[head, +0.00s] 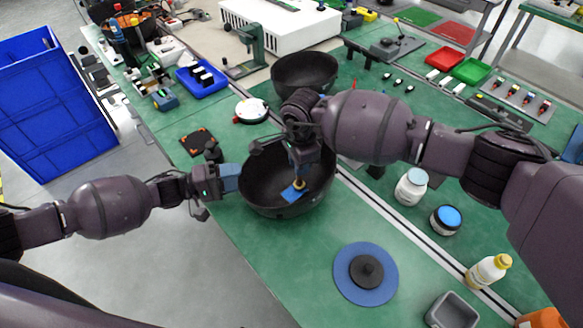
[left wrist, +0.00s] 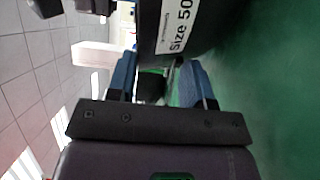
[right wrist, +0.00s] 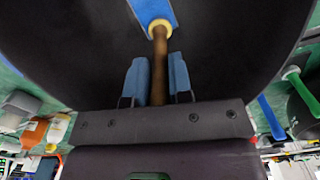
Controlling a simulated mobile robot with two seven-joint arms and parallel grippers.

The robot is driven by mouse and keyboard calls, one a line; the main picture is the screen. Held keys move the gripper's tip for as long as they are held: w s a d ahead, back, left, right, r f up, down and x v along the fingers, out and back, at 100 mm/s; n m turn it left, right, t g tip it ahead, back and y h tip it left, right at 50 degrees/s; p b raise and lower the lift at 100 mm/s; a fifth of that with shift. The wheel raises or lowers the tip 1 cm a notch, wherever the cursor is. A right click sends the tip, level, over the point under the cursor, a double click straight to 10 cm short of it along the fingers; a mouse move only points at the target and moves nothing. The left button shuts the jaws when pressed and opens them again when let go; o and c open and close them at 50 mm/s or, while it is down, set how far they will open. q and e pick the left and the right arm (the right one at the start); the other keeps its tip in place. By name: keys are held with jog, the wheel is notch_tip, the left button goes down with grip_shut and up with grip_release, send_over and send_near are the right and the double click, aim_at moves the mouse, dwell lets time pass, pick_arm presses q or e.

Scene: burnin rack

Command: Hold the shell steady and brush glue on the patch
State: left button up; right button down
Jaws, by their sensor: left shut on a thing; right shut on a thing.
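The shell is a dark round bowl (head: 262,195) on the green table in the head view. Its outside with a "Size 50" label (left wrist: 180,25) fills the top of the left wrist view. My left gripper (head: 232,178) is shut on its left rim. My right gripper (head: 299,160) is over the bowl, shut on a brush with a brown handle (right wrist: 159,65) and yellow collar. The brush points down into the bowl at the blue patch (head: 291,194), which also shows in the right wrist view (right wrist: 150,10). The bristles are hidden, so I cannot tell if they touch the patch.
A second dark bowl (head: 305,70) stands behind. To the right are a white jar (head: 411,188), a blue-topped jar (head: 446,219) and a yellow-capped bottle (head: 488,270). A blue disc (head: 345,280) with a black knob lies in front. The table between disc and shell is clear.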

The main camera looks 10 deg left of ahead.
jog(key=shift+s+a, duration=1.95)
jog(key=shift+s, duration=0.25)
notch_tip(320, 180, up, 7)
jog(key=shift+r, duration=0.15)
jog(key=shift+d, duration=0.1)
pick_arm(q)
jog(key=o, duration=1.1)
jog(key=shift+c, duration=0.2)
pick_arm(e)
jog(key=shift+w, duration=0.1)
